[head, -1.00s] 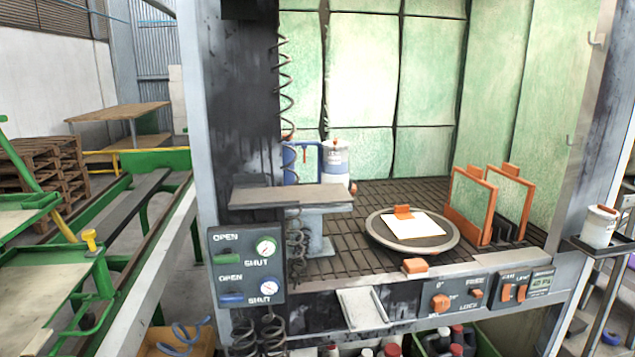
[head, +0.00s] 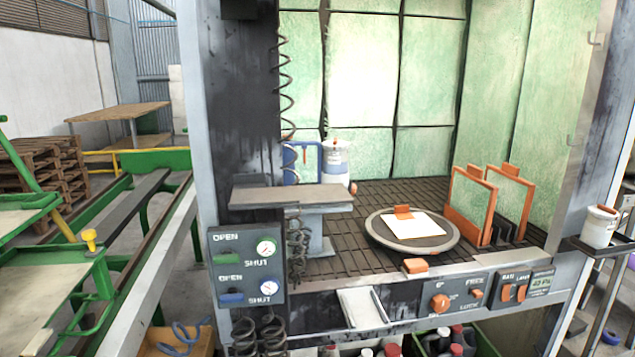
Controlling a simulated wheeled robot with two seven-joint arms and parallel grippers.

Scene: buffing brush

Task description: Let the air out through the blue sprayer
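The blue sprayer (head: 295,165) stands behind the grey shelf at the back left of the booth. Its lower part is hidden by the shelf, and I cannot make out its trigger clearly. A white cup (head: 336,160) with an orange-topped lid is beside it. A panel on the left post (head: 247,262) carries a green lever (head: 229,259) with a gauge (head: 266,248) above, and a blue lever (head: 231,297) with a gauge (head: 269,287) below, each marked OPEN and SHUT. Neither of my grippers is in view.
A round turntable (head: 412,243) holds a white panel in the booth. Orange-framed panels (head: 470,208) stand at the right. The grey shelf (head: 290,196) juts out at the left front. Coiled hoses (head: 284,75) hang along the left post. A white pot (head: 599,228) sits on the outside right ledge.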

